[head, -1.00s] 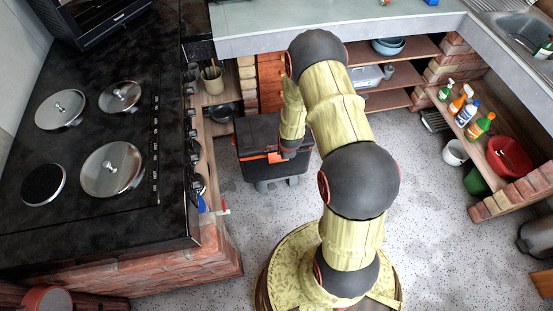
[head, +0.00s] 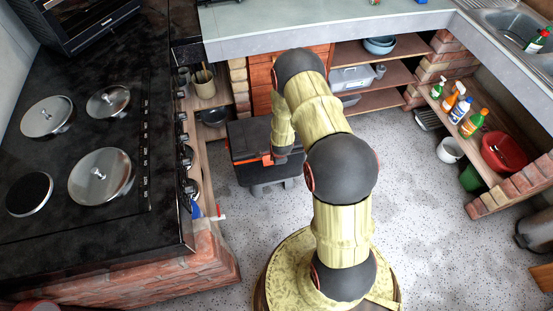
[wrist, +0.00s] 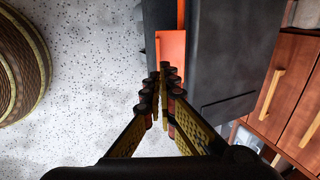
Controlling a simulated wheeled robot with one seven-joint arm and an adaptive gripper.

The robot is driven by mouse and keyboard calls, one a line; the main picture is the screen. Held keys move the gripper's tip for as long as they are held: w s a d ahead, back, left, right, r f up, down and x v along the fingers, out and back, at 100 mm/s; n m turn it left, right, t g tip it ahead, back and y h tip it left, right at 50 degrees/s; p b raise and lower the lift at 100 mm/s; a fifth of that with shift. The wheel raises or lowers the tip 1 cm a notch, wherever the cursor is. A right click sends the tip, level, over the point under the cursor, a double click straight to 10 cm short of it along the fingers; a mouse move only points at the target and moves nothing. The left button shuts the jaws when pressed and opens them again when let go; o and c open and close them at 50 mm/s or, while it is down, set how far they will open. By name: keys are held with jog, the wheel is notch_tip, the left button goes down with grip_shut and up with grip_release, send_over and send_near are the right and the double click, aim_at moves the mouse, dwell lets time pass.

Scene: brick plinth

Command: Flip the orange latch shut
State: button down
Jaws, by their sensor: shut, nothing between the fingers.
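The orange latch (wrist: 172,48) shows in the wrist view against the dark box wall, just beyond my fingertips. In the head view an orange strip (head: 247,160) shows left of my arm's end. My gripper (wrist: 164,72) is shut and empty, its fingertips overlapping the lower end of the latch in the wrist view. I cannot tell whether they touch it. In the head view my arm hides the fingers and part of the box front.
The black stove (head: 130,215) on its brick base stands to the left. Shelves under the counter (head: 380,75) are behind the box. Wooden drawers (wrist: 290,90) show at right in the wrist view. Bottles and a red basin (head: 503,152) are far right. The speckled floor (head: 425,230) is clear.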

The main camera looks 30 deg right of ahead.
jog(key=shift+b+x, duration=0.75)
jog(key=shift+x, duration=2)
jog(key=shift+f, duration=0.1)
jog(key=shift+s+t, duration=0.1)
jog(key=shift+t, duration=0.2)
